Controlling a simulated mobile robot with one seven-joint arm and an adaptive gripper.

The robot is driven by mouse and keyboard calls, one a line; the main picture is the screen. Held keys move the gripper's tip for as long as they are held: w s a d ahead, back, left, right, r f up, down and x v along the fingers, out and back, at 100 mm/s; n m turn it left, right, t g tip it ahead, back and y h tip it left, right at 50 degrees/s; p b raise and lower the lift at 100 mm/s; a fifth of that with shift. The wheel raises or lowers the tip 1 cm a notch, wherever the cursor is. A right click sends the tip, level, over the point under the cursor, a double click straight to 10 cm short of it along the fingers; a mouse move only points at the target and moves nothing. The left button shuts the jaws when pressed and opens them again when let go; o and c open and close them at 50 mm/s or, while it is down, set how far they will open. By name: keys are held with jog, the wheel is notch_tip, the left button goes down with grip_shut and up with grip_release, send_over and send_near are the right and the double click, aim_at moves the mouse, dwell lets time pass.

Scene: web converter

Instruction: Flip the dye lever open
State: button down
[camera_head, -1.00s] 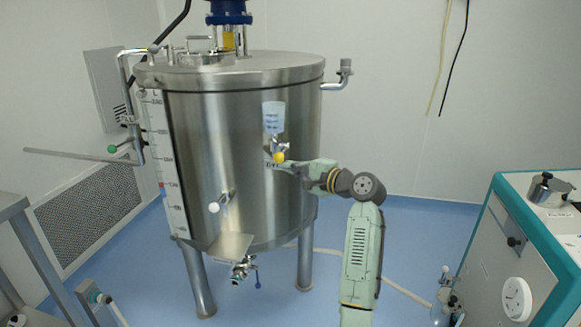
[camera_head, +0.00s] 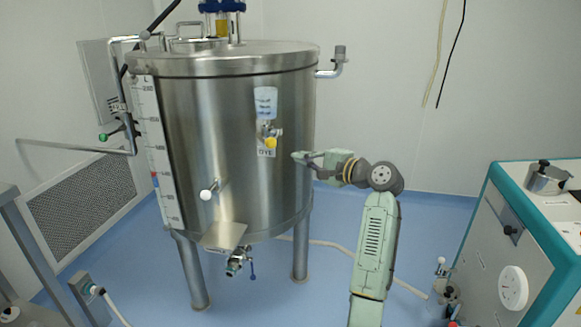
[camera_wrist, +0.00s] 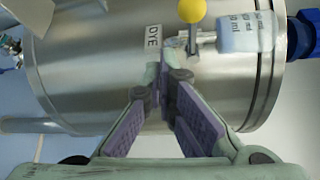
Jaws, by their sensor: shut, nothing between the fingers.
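The dye lever with its yellow ball knob (camera_head: 271,142) sits on the front of the steel tank (camera_head: 240,180), just above the DYE label (camera_head: 266,154). A small clear dye bottle (camera_head: 265,103) is mounted above it. My gripper (camera_head: 296,156) is shut and empty, to the right of the knob and apart from it. In the wrist view the fingertips (camera_wrist: 164,72) are near the DYE label (camera_wrist: 153,38). The yellow knob (camera_wrist: 192,11) is at the top edge, beyond the fingertips, with the bottle (camera_wrist: 248,33) to its right.
A white knob (camera_head: 206,194) sticks out low on the tank, above a metal outlet plate (camera_head: 224,235). A teal and white machine (camera_head: 530,240) stands at the right. A hose (camera_head: 405,285) lies on the blue floor.

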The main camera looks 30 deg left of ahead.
jog(key=shift+w+d+r+b, duration=0.15)
jog(key=shift+d+r, duration=0.2)
jog(key=shift+d, duration=0.3)
jog(key=shift+w+d+r+b, duration=0.1)
jog(key=shift+d+r, duration=0.2)
jog(key=shift+d, duration=0.3)
jog(key=shift+w+d+r+b, duration=0.15)
jog(key=shift+d+r, duration=0.2)
jog(key=shift+d, duration=0.3)
jog(key=shift+s+f, duration=0.1)
